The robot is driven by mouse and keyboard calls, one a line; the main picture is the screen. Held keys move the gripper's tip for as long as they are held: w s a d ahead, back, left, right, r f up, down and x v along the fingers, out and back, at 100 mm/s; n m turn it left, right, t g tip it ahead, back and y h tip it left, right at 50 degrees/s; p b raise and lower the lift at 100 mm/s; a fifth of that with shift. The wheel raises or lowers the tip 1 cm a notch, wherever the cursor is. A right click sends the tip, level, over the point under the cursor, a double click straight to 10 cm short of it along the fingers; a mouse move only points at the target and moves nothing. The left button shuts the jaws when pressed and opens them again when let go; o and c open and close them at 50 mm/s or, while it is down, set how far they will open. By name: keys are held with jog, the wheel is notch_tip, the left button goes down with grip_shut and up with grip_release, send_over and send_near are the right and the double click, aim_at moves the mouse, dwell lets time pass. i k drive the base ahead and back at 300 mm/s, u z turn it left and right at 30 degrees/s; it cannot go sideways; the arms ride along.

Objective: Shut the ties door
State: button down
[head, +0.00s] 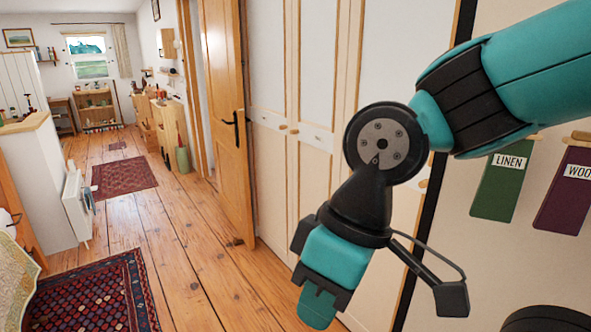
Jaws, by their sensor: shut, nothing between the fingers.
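A row of tall cream closet doors (268,70) with timber trim runs along the right wall. Small wooden knobs (292,130) and pale labels (318,137) sit at mid height. The labels are too small to read, so I cannot tell which door is the ties door. The doors I see look about flush, and my arm covers part of them. My gripper (317,308) hangs in front of them at lower centre, pointing down, shut and empty. I cannot tell whether it touches a door.
A timber door (222,90) with a black handle stands ajar left of the closet. Right of a black strip hang a green LINEN tag (497,190) and a purple tag (570,195). Rugs (85,295) lie at left; the plank floor (190,255) between is clear.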

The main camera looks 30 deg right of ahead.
aim_at(507, 268)
jog(key=i, duration=3.45)
jog(key=z, duration=3.55)
jog(key=k, duration=0.25)
jog(key=z, duration=0.4)
